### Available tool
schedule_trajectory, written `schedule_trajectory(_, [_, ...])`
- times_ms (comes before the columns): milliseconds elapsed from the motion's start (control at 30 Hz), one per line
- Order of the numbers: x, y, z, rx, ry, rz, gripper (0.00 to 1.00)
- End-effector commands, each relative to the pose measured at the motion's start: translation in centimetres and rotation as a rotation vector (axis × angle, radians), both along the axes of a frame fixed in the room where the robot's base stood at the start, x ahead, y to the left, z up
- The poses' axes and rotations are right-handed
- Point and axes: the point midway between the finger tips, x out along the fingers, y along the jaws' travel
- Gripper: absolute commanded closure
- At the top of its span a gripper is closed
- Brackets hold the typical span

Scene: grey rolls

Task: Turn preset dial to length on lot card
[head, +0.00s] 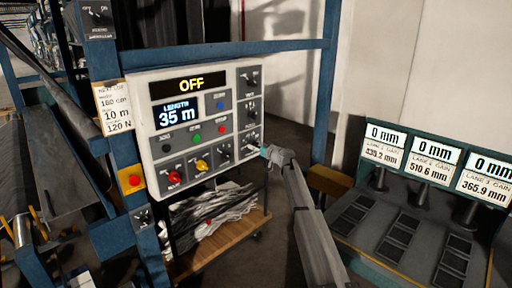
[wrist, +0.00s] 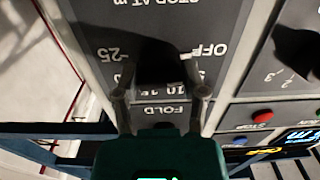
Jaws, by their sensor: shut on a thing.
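The preset dial (wrist: 160,62) is a dark knob on the grey panel under the label "STOP AT m", upside down in the wrist view. "OFF", "25" and smaller numbers stand around it; its pointer setting cannot be made out. My gripper (wrist: 160,98) is shut on this dial, one finger on each side. In the head view my gripper (head: 266,152) reaches the panel's lower right edge. The lot card (head: 115,108), left of the panel, reads 160 cm, 10 m and 120 N. The length display (head: 177,115) reads 35 m, below a yellow "OFF" sign.
The control panel (head: 145,88) carries other dials and coloured buttons, including a red button (wrist: 262,116) near the gripper. A blue post (head: 325,100) stands right of the panel. A console (head: 375,215) with mm displays stands at right. A wooden-based cart (head: 225,243) sits below.

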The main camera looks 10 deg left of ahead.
Motion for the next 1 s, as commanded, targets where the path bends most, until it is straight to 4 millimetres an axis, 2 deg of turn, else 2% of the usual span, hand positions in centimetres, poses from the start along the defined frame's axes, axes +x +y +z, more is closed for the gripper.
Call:
schedule_trajectory(467, [0.17,0.41,-0.01,0.069,0.089,-0.006,0.93])
schedule_trajectory(1000, [0.23,0.52,0.02,0.347,0.446,-0.005,0.93])
